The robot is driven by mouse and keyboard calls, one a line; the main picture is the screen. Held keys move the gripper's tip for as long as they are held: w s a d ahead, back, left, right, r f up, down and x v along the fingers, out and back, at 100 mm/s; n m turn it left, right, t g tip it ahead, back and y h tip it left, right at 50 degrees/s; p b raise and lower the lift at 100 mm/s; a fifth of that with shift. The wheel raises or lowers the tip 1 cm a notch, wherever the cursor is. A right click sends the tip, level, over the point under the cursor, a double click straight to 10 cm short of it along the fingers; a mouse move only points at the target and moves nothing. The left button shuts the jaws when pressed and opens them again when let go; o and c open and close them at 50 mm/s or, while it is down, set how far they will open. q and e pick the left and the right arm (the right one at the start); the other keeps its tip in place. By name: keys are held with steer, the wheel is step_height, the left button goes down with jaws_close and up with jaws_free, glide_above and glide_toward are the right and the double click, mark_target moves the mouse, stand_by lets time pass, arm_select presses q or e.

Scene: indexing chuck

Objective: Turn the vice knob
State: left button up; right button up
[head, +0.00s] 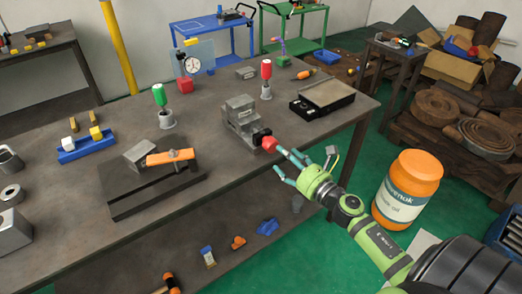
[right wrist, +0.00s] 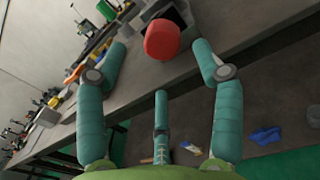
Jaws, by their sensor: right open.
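The grey vice (head: 240,118) stands near the front edge of the workbench in the head view. Its red knob (head: 269,144) sticks out past a black collar toward my right arm. My right gripper (head: 298,164) is open and empty just right of the knob, off the bench edge, with its fingers spread toward it. In the right wrist view the red knob (right wrist: 162,40) shows between the tips of the two side fingers of the gripper (right wrist: 160,66). The third finger is below it. I cannot tell whether any finger touches the knob. My left gripper is not in view.
On the workbench (head: 215,165), a black-framed tray (head: 328,93) lies right of the vice. A red-topped holder (head: 266,80) stands behind it. A block with an orange bar (head: 170,157) is to the left. An orange-lidded drum (head: 405,195) stands on the floor near my right arm.

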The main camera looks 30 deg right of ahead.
mark_target(274, 147)
steer(key=shift+w+d+n, duration=0.1)
steer(key=shift+w+n, duration=0.1)
steer(key=shift+n, duration=0.1)
steer(key=shift+w, duration=0.35)
steer(key=w, duration=0.1)
steer(key=w+p, duration=0.1)
steer(key=w, duration=0.2)
steer(key=shift+w+a, duration=0.25)
steer(key=shift+w, duration=0.15)
steer(key=shift+w+a+f+p, duration=0.15)
steer(key=shift+w+p, duration=0.15)
steer(key=shift+w, duration=0.35)
steer(key=c, duration=1.2)
